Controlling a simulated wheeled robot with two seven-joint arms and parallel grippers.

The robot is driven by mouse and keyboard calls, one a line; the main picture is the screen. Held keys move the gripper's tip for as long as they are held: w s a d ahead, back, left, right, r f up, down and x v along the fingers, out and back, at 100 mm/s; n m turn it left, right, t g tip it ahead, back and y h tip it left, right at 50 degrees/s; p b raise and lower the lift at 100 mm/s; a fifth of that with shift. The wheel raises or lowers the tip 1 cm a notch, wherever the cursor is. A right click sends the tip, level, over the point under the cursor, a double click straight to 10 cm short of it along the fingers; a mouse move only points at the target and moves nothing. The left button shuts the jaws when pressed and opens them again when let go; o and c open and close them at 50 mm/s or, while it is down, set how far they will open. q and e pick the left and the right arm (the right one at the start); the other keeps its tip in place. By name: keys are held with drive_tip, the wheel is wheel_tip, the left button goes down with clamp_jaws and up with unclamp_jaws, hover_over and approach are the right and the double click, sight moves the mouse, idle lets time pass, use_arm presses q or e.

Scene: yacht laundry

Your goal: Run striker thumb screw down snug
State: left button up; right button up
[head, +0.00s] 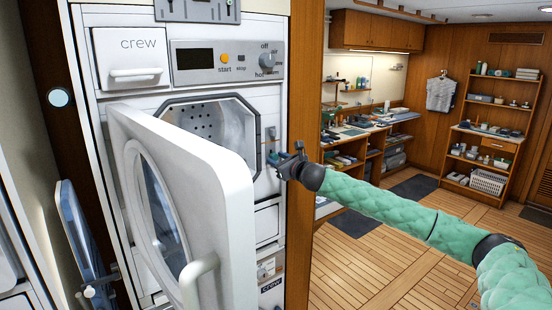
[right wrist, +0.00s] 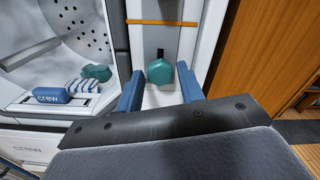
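The striker thumb screw is a teal knob (right wrist: 161,73) on the white front panel, right of the drum opening. In the right wrist view it stands between the two blue fingers of my right gripper (right wrist: 160,83). A narrow strip of panel shows beside and below the knob, so the fingers look apart around it. In the head view my right gripper (head: 278,158) reaches the machine front from the right, by the striker spot (head: 271,137); the knob is mostly hidden there. The washer door (head: 215,190) hangs open at the left. I cannot see my left gripper.
The open drum (right wrist: 60,45) holds a blue item marked crew (right wrist: 52,96), a striped cloth (right wrist: 88,86) and a teal item. A wooden post (head: 306,60) borders the machine on the right. The plank floor (head: 370,250) beyond is largely clear.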

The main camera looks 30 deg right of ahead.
drive_tip(key=c, duration=0.6)
drive_tip(key=shift+o, duration=0.2)
drive_tip(key=shift+m, duration=1.6)
drive_tip(key=shift+m+p, duration=0.35)
drive_tip(key=shift+m, duration=1.15)
